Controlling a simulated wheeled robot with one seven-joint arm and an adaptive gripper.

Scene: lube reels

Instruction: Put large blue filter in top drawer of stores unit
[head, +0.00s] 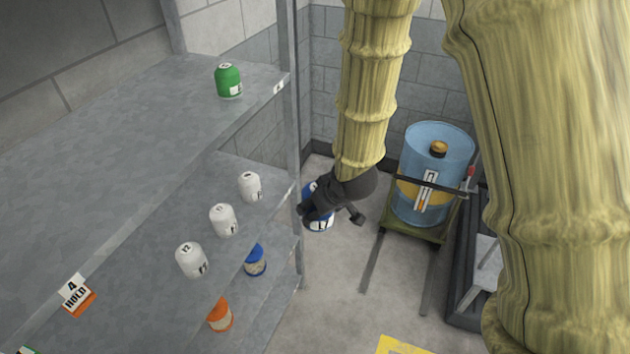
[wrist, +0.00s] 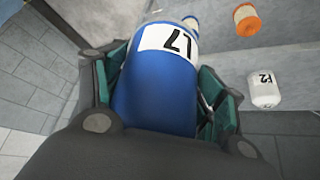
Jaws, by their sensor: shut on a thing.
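The large blue filter (wrist: 160,92) has a white label marked L7 and fills the middle of the wrist view. My gripper (wrist: 160,105) is shut on it, with green-lined fingers on both sides. In the head view the blue filter (head: 318,212) shows partly behind my dark gripper (head: 318,205). It is held off the end of the metal shelving, above the floor. A smaller blue filter (head: 255,260) stands on a lower shelf. I cannot identify the stores unit or its top drawer in either view.
The grey shelving (head: 130,130) at left holds a green filter (head: 228,81), several white filters (head: 223,220) and an orange one (head: 220,315). A shelf post (head: 293,130) stands close to my gripper. A blue drum (head: 435,170) on a trolley stands to the right.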

